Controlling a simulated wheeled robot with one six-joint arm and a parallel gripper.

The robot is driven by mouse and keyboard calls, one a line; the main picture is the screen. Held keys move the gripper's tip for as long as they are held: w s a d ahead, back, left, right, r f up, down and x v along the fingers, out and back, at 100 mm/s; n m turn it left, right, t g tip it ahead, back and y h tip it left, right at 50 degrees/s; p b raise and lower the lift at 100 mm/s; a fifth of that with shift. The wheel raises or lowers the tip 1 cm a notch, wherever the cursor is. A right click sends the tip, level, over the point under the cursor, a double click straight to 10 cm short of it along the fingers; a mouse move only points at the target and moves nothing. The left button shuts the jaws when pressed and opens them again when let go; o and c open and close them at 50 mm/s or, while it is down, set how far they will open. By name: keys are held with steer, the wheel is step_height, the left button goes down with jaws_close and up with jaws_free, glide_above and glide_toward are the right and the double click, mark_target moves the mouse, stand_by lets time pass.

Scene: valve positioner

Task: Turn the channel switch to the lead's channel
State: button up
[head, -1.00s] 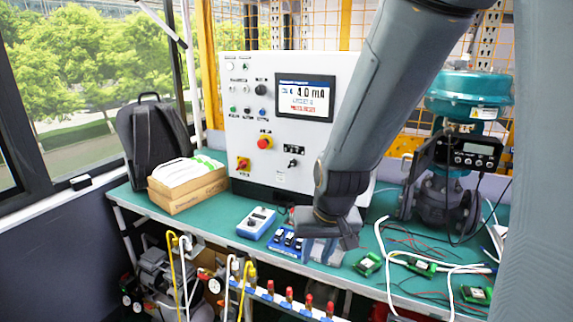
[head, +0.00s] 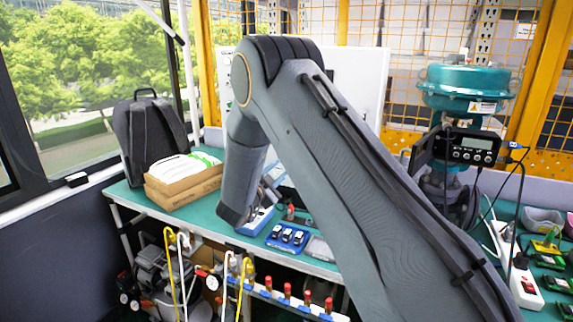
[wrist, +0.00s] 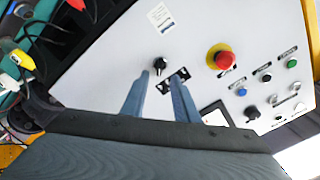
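In the wrist view, a black pointer knob (wrist: 160,64), likely the channel switch, sits on the white panel (wrist: 110,75). A black plate with light sockets or marks (wrist: 172,80) is beside it, partly hidden by a finger. My gripper (wrist: 159,75) is open, its two blue-grey fingers apart. Their tips point toward the knob, which shows just beyond the gap; I cannot tell whether they touch the panel. In the head view, my arm covers most of the white panel (head: 355,85) and the gripper is not clearly visible. I cannot tell which channel the lead is in.
A red emergency button (wrist: 224,60) on a yellow ring, small coloured buttons (wrist: 241,92) and a partly hidden screen (wrist: 214,116) lie nearby. Cables with a yellow connector (wrist: 25,61) are at left. The positioner (head: 470,148) and a power strip (head: 515,265) stand at right.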

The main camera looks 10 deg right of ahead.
steer(key=p+x, duration=0.2)
steer(key=x, duration=0.5)
jaws_close()
